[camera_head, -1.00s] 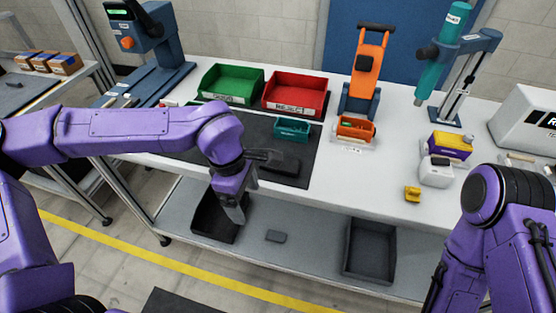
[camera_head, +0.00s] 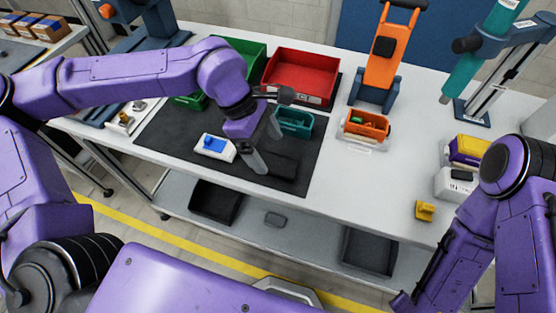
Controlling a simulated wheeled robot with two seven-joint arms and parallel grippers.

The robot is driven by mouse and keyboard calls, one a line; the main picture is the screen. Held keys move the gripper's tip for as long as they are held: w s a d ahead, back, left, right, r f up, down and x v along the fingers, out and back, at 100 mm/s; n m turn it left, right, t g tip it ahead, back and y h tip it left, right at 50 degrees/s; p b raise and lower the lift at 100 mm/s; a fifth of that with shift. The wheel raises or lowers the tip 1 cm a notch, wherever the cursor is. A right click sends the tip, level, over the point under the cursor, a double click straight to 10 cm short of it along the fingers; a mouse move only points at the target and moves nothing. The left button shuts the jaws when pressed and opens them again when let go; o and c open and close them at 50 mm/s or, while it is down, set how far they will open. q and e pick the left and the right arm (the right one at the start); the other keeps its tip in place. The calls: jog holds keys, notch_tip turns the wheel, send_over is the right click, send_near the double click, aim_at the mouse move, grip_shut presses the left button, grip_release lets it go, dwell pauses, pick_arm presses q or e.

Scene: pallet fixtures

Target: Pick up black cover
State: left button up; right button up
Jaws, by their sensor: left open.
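The black cover (camera_head: 284,166) appears to be the dark, low block lying on the black mat (camera_head: 185,139), near its front right corner. It is hard to tell from the mat. My left gripper (camera_head: 264,146) is open, with its fingers pointing down just left of the cover and partly in front of it. I cannot tell whether a finger touches it. My right arm (camera_head: 490,215) is at the right edge, and its gripper does not show clearly.
A white and blue part (camera_head: 214,147) lies left of my gripper. A teal bin (camera_head: 295,124) stands just behind the cover. Green (camera_head: 247,48) and red (camera_head: 302,75) bins stand further back. An orange bin (camera_head: 366,124) and yellow piece (camera_head: 425,210) are right. The white tabletop (camera_head: 350,190) is clear nearby.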

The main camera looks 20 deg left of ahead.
aim_at(276, 163)
pick_arm(q)
jog(key=x, duration=0.3)
jog(key=p+x, duration=0.1)
jog(key=shift+w+a+f, duration=0.3)
jog(key=shift+w+f, duration=0.05)
jog(key=shift+d+f, duration=0.25)
jog(key=shift+f, duration=0.1)
jog(key=c, duration=1.1)
jog(key=shift+c, duration=0.2)
